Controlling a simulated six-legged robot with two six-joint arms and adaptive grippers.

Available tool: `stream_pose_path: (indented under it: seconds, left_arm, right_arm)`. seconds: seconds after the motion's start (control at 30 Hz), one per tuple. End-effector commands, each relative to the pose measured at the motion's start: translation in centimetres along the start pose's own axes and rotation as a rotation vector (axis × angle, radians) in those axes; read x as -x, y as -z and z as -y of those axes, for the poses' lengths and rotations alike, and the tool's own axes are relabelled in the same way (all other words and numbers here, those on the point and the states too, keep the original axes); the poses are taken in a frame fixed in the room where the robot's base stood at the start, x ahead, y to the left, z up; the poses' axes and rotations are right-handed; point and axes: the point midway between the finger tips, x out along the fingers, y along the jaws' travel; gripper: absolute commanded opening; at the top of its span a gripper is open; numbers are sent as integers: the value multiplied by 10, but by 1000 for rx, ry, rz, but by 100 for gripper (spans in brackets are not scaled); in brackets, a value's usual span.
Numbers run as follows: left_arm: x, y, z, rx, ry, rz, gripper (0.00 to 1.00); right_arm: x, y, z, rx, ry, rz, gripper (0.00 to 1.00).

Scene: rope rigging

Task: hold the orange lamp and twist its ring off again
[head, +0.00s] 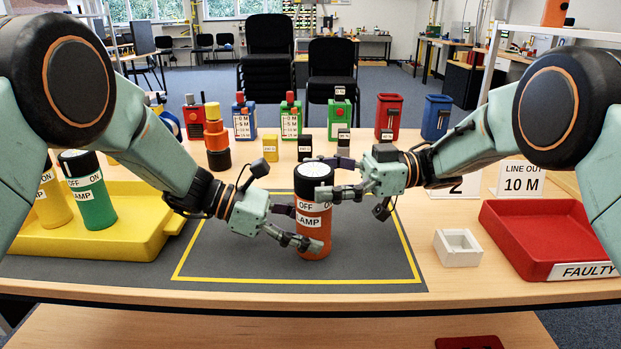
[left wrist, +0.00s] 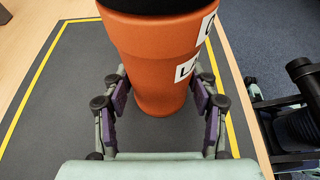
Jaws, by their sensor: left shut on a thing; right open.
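The orange lamp (head: 317,247) stands upright on the dark mat with OFF, ON and LAMP labels. Its black ring (head: 303,184) and pale top are at its upper end. My left gripper (head: 308,228) is shut on the lamp's lower body, with one finger across the front. In the left wrist view the lamp body (left wrist: 158,65) is between the purple pads of my left gripper (left wrist: 160,92), and its top is cut off. My right gripper (head: 328,177) is open at the ring's height, its fingers either side of the ring. Contact there cannot be told.
The yellow-bordered mat (head: 230,250) is otherwise clear. A yellow tray (head: 130,240) with green and yellow lamps is at left. A white open box (head: 457,248) and a red FAULTY tray (head: 520,255) are at right. Several coloured devices stand behind.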

Motion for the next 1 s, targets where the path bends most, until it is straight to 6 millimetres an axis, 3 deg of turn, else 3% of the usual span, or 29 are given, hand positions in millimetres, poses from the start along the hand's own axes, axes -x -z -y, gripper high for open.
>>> stream_pose_path:
  seconds: [0.2,0.47,1.0]
  left_arm:
    - [0,-1,0,-1,-1,1,21]
    - [0,-1,0,-1,0,1,21]
    - [0,-1,0,-1,-1,1,21]
  right_arm:
    - [-15,1,0,1,0,0,84]
    - [-16,0,0,1,0,-1,84]
    - [-16,0,0,1,0,-1,40]
